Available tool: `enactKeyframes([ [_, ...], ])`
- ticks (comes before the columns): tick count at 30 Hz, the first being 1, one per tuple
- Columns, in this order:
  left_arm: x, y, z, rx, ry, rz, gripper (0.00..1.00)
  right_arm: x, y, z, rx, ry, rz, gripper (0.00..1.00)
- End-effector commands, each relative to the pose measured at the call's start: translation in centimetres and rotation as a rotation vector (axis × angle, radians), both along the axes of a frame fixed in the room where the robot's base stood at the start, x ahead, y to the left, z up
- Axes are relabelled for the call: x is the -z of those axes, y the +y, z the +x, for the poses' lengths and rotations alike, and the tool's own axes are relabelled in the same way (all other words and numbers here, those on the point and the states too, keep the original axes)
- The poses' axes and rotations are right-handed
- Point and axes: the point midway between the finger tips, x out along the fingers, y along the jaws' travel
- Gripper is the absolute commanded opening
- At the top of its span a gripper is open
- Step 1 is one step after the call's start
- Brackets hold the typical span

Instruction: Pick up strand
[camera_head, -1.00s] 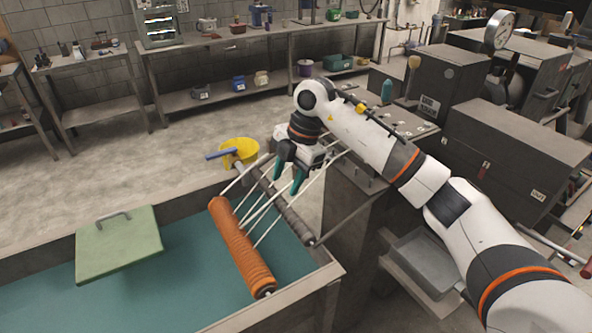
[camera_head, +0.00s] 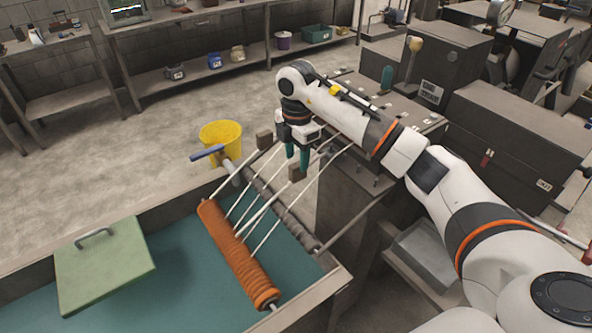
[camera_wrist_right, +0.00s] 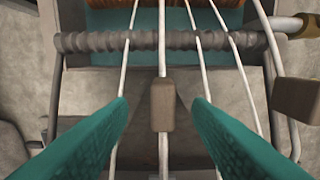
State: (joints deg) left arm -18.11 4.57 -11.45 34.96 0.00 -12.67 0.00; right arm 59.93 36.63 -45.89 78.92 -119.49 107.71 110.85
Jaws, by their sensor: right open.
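Several white strands (camera_head: 267,230) run from an orange ribbed roller (camera_head: 237,257) over a grey ribbed bar, which shows in the right wrist view (camera_wrist_right: 140,41). My right gripper (camera_head: 298,160) points down over the strands and is open. In the right wrist view its teal fingers (camera_wrist_right: 160,102) stand apart on either side of one white strand (camera_wrist_right: 162,60). A small brown block (camera_wrist_right: 163,106) sits on that strand between the fingers. I cannot tell whether the fingers touch anything. My left gripper is not in view.
A second brown block (camera_wrist_right: 298,100) is right of the fingers. The teal-floored tank (camera_head: 180,250) lies below the orange roller, with a green lidded plate (camera_head: 105,268) at left. A yellow bucket (camera_head: 222,133) stands behind. A dark cabinet (camera_head: 345,200) is close on the right.

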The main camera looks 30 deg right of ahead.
Motion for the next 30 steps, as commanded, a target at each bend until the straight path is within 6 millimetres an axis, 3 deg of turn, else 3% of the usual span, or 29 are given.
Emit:
enactKeyframes([
  [5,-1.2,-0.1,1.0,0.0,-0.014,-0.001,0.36,1.2,0.0,0.0,0.001,0.003,0.0,0.45],
  [10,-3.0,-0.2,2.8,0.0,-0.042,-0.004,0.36,3.8,0.1,0.0,0.0,0.005,0.0,0.45],
  [15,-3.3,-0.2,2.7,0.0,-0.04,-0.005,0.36,5.4,0.1,0.1,0.0,0.0,0.0,0.45],
  [21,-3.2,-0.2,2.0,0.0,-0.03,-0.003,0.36,5.7,0.1,0.1,-0.001,-0.001,0.0,0.45],
  [23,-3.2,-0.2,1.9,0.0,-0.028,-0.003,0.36,5.6,0.1,0.1,-0.001,-0.001,0.0,0.39],
  [30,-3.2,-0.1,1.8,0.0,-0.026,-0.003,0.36,5.6,0.1,0.1,-0.001,-0.001,0.0,0.0],
])
